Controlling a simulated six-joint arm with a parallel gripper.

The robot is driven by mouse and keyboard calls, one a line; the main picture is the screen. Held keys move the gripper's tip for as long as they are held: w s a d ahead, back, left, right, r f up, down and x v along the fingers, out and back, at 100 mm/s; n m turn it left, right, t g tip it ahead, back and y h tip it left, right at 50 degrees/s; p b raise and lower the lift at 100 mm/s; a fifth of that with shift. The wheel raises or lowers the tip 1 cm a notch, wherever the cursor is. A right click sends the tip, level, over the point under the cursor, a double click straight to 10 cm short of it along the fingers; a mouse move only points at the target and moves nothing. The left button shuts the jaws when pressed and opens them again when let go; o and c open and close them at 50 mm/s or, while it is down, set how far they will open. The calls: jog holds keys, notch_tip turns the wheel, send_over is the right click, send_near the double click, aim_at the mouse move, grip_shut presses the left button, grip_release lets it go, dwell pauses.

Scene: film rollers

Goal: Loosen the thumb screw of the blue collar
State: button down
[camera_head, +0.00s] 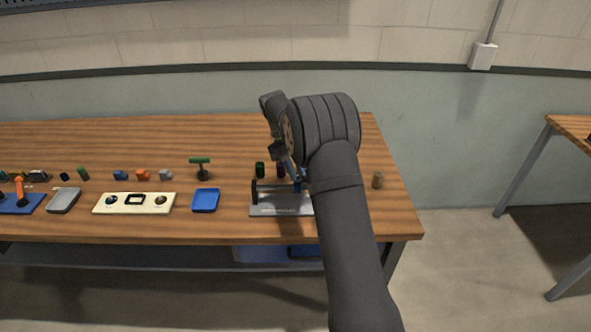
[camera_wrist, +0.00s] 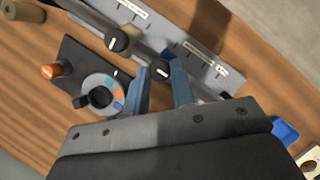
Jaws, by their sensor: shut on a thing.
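The grey fixture base (camera_head: 270,209) stands on the bench with a dark post and rod, and also shows with its labels in the wrist view (camera_wrist: 200,60).
A dark panel with an orange knob (camera_wrist: 51,71) and a coloured dial (camera_wrist: 117,95) lies near the fingers. A blue tray (camera_head: 205,201), a cream panel (camera_head: 134,210) and a green-handled tool (camera_head: 200,161) stand left. A tan cylinder (camera_head: 377,180) stands right. The bench's back is clear.

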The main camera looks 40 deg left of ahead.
dwell(0.4)
jog(key=c, duration=1.2)
grip_release()
jog(key=v, duration=1.2)
jog(key=x, duration=1.2)
